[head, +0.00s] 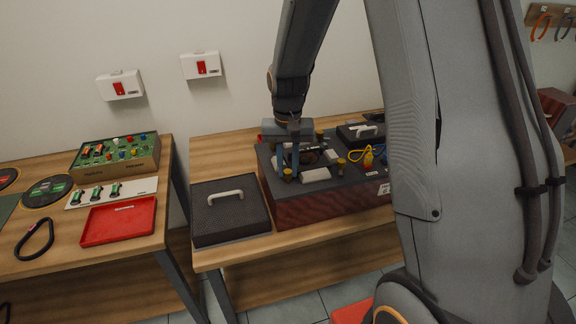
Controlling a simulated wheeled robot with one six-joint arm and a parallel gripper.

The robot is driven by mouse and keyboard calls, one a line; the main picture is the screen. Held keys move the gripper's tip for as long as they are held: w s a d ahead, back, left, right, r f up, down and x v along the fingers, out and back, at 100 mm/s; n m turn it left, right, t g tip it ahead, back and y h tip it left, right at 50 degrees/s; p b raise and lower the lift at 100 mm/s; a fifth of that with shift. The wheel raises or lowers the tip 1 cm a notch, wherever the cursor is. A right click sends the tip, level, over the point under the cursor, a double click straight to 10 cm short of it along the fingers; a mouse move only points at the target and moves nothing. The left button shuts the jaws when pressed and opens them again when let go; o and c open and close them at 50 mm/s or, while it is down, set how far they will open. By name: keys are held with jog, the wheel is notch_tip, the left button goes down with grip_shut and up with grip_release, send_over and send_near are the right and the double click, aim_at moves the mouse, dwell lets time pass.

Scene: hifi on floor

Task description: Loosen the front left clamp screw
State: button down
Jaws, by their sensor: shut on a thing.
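The hifi unit (310,214) is a dark box with a reddish-brown front, standing on the right table. The front left clamp screw (288,174) is a small brass-coloured knob near the front left of its open top. My gripper (289,165) points down over that corner and is shut on the screw; the fingers partly hide it and the contact is small in view. Another brass knob (341,166) stands to the right at the front, and one (319,136) farther back. Pale blocks lie between them. My arm hides the unit's right end.
A dark cover with a pale handle (230,222) lies left of the unit. The left table holds a red tray (119,221), a green circuit board box (117,153) and a white strip with green parts (112,192). Yellow cable (367,153) loops on the unit.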

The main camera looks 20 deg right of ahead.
aim_at(288, 171)
jog(key=n, duration=0.5)
jog(key=shift+n+p, duration=0.3)
jog(key=shift+p, duration=0.1)
jog(key=n, duration=0.4)
jog(key=shift+n, duration=0.4)
jog(key=shift+p, duration=0.3)
jog(key=c, duration=1.6)
grip_release()
jog(key=shift+o, duration=0.2)
jog(key=shift+d+r+b, duration=0.1)
jog(key=shift+r+b, duration=1.05)
jog(key=shift+r, duration=2.8)
